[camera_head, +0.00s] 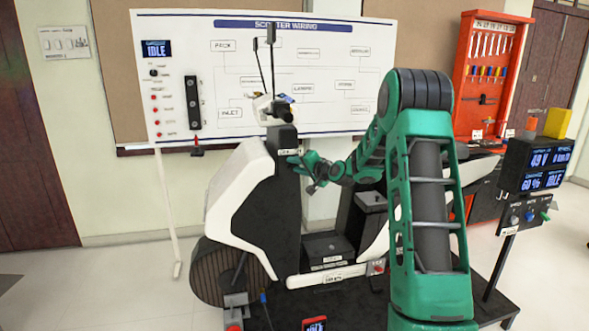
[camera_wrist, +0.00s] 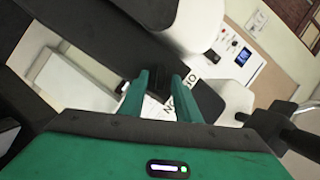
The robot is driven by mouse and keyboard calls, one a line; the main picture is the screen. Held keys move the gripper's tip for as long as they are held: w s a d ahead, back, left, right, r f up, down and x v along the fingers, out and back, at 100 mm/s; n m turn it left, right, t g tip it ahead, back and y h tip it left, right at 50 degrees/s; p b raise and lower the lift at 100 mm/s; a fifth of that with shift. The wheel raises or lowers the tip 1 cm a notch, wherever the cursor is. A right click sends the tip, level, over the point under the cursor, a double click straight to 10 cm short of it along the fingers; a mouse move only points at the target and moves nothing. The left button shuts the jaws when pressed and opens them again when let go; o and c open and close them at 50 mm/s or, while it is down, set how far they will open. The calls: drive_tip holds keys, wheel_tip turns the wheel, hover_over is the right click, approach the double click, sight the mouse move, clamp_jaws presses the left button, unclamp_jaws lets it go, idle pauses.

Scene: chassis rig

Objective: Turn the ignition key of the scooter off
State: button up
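The scooter (camera_head: 235,205) stands on a dark base, with its white front panel and dark steering column facing right. My gripper (camera_head: 303,168) is at the right side of the column, below the handlebar area. In the wrist view my gripper (camera_wrist: 160,85) has two green fingers parted on either side of a small dark piece (camera_wrist: 157,76), which may be the ignition key. I cannot make out its shape or turn angle. A white label (camera_wrist: 182,102) with upside-down lettering ending in "ION" lies behind the fingers. In the head view the key itself is too small and covered to see.
A wiring board (camera_head: 215,70) stands behind the scooter. A display post (camera_head: 540,170) showing "IDLE" and an orange-red tool rack (camera_head: 488,75) are at right. My green arm covers much of the scooter's rear. Open floor lies at left.

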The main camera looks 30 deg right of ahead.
clamp_jaws()
drive_tip(key=shift+r, duration=0.1)
idle(0.3)
drive_tip(key=n+g+h, duration=0.1)
drive_tip(key=n, duration=0.1)
drive_tip(key=n+g+h, duration=0.1)
drive_tip(key=n+h, duration=0.1)
drive_tip(key=n, duration=0.1)
drive_tip(key=a+n+h, duration=0.1)
drive_tip(key=n, duration=0.2)
drive_tip(key=shift+w+r+g+h, duration=0.1)
drive_tip(key=shift+r+g+h, duration=0.05)
drive_tip(key=shift+g+h, duration=0.2)
drive_tip(key=shift+n+h, duration=0.25)
drive_tip(key=shift+n, duration=0.05)
idle(0.3)
